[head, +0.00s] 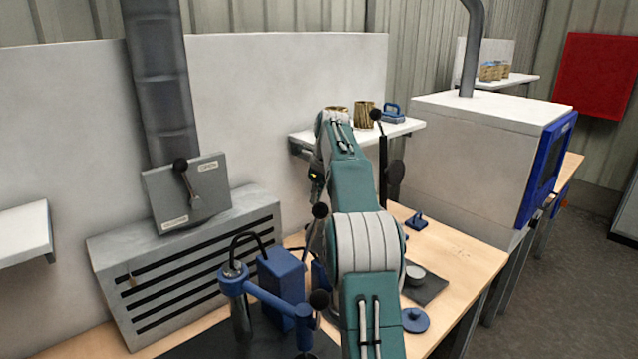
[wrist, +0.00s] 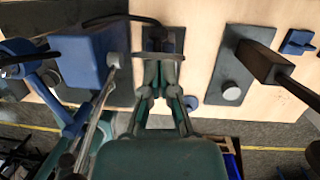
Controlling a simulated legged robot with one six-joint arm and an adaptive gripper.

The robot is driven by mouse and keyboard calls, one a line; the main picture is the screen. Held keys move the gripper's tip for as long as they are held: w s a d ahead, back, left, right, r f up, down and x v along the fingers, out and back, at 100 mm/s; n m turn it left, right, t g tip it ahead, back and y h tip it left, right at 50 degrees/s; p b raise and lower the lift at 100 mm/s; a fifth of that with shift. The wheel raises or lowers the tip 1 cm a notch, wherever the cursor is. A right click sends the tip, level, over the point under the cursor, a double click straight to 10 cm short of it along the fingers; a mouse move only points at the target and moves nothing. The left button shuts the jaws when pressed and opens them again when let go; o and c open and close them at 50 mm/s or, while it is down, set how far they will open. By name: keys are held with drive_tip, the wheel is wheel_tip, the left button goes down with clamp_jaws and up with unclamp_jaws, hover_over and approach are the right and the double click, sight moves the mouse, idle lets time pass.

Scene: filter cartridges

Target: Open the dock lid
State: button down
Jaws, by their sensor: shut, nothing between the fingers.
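I cannot clearly tell which part is the dock lid. A blue box (head: 281,276) with a black curved hose or handle above it stands on the bench, left of my arm; it also shows in the wrist view (wrist: 84,62). My gripper (wrist: 163,62) is shut and empty, right of the blue box in the wrist view. A thin grey bar (wrist: 192,58) crosses close to its fingertips; I cannot tell whether they touch. A dark part (wrist: 165,36) lies just beyond the fingertips. In the head view my arm hides the gripper.
A blue pipe stand (head: 268,297) is left of my arm. On the right are a dark plate (wrist: 216,90) with a round grey disc, a dark post (wrist: 262,64) and a blue handle (wrist: 298,42). A grey slotted unit (head: 205,265) with a lever panel (head: 218,200) stands at the back left.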

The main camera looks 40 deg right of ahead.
drive_tip(key=v, duration=0.6)
drive_tip(key=s+a+r+n, duration=0.2)
drive_tip(key=s+a+n, duration=0.2)
drive_tip(key=a+n, duration=0.25)
drive_tip(key=s+a+r+n+t+h, duration=0.1)
drive_tip(key=s+a+r+n, duration=0.15)
drive_tip(key=a+n, duration=0.4)
drive_tip(key=s+a+r+n, duration=0.1)
drive_tip(key=s+a+n, duration=0.3)
drive_tip(key=a, duration=0.4)
drive_tip(key=s+a+f+n, duration=0.3)
drive_tip(key=s+f+n, duration=0.1)
drive_tip(key=s, duration=0.3)
drive_tip(key=s+a+f+n+t, duration=0.1)
drive_tip(key=s+a+f+n, duration=0.3)
drive_tip(key=s+n, duration=0.3)
drive_tip(key=s+a+f+n+t, duration=0.1)
drive_tip(key=s+a+f+n, duration=0.3)
drive_tip(key=s+f+n, duration=0.2)
drive_tip(key=shift+s+f, duration=0.2)
drive_tip(key=shift+s, duration=0.65)
